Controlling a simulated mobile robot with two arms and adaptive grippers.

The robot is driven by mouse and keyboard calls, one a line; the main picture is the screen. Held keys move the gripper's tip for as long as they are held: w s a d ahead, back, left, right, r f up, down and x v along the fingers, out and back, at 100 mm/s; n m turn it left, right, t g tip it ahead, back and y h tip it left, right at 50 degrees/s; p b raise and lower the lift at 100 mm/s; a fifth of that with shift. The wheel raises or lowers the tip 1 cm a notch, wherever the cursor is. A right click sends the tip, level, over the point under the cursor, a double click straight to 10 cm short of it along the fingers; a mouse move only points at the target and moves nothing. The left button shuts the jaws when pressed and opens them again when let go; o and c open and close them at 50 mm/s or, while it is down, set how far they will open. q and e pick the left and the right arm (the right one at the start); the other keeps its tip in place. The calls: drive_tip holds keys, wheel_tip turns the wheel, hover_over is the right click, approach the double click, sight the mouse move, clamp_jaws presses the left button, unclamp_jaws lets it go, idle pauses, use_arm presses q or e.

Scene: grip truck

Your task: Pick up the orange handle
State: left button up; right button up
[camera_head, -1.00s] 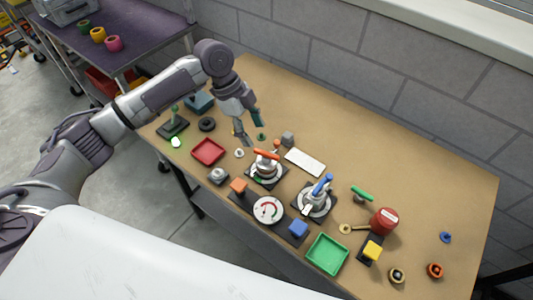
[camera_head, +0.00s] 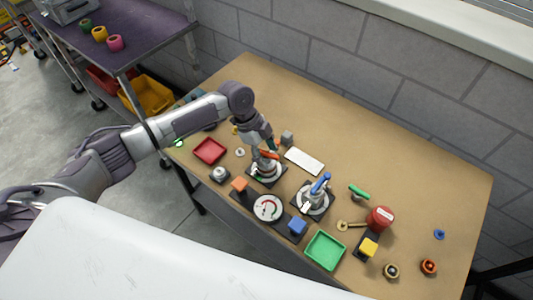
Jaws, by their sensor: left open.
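The orange handle (camera_head: 269,154) sits on top of a grey valve-like fixture with a round base on a black plate (camera_head: 266,175), near the middle of the table. My left gripper (camera_head: 265,151) is open, pointing down right at the orange handle. Its fingers partly hide the handle, and I cannot tell whether they touch it. My right gripper is not in view.
A blue-handled fixture (camera_head: 317,188) stands to the right, and a dial (camera_head: 268,208) lies in front. A red tray (camera_head: 209,151), a white plate (camera_head: 304,161), a green tray (camera_head: 325,251) and a red cylinder (camera_head: 380,219) are around. The table's back right is clear.

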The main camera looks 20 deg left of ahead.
use_arm(q)
clamp_jaws()
